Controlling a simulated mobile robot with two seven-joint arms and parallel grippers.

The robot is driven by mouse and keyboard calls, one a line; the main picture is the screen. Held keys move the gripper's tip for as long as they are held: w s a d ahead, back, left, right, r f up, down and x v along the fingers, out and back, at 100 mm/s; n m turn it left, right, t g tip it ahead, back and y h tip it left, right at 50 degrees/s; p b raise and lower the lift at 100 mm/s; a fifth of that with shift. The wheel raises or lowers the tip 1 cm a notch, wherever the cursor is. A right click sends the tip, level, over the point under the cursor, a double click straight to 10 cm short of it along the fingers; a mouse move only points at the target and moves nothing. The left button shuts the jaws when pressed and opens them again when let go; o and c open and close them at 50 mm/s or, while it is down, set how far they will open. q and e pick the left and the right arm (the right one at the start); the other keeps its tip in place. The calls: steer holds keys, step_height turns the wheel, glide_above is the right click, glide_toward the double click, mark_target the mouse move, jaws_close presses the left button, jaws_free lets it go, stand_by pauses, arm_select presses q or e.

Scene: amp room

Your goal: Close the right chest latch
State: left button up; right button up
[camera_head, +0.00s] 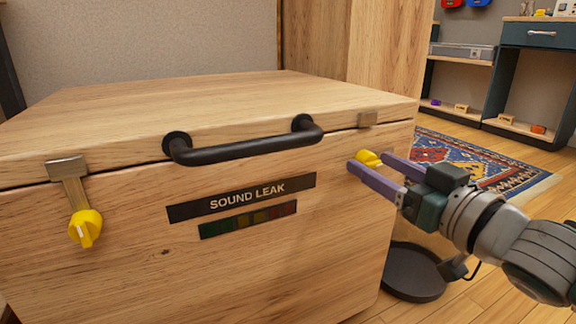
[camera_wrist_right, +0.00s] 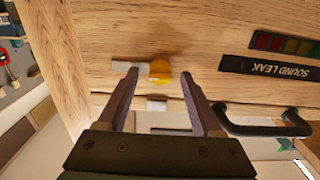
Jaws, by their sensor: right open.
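The wooden chest (camera_head: 140,270) has its lid (camera_head: 200,95) down. The right latch has a yellow knob (camera_head: 368,157) on the front face, below a small metal catch (camera_head: 367,119) on the lid edge. In the right wrist view the knob (camera_wrist_right: 160,71) shows with a metal strip (camera_wrist_right: 128,66) lying sideways from it, apart from the catch (camera_wrist_right: 156,104). My right gripper (camera_head: 369,162) is open, its fingers on either side of the knob; I cannot tell if they touch it. My left gripper is not in view.
The left latch's yellow knob (camera_head: 86,228) hangs below its metal plate (camera_head: 66,167). A black handle (camera_head: 245,148) juts from the chest front. A black round base (camera_head: 413,272) stands on the floor right of the chest, with a patterned rug (camera_head: 480,160) behind.

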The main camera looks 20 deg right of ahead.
jaws_close()
stand_by(0.4)
stand_by(0.4)
steer(key=n+p, duration=0.2)
steer(key=n, duration=0.1)
steer(key=shift+r+n, duration=0.1)
steer(key=shift+n, duration=0.3)
steer(key=n+p, duration=0.1)
steer(key=n, duration=0.3)
steer(key=shift+a+n, duration=0.1)
steer(key=shift+n, duration=0.2)
steer(key=n, duration=0.4)
steer(key=shift+f+n, duration=0.2)
steer(key=shift+n, duration=2.6)
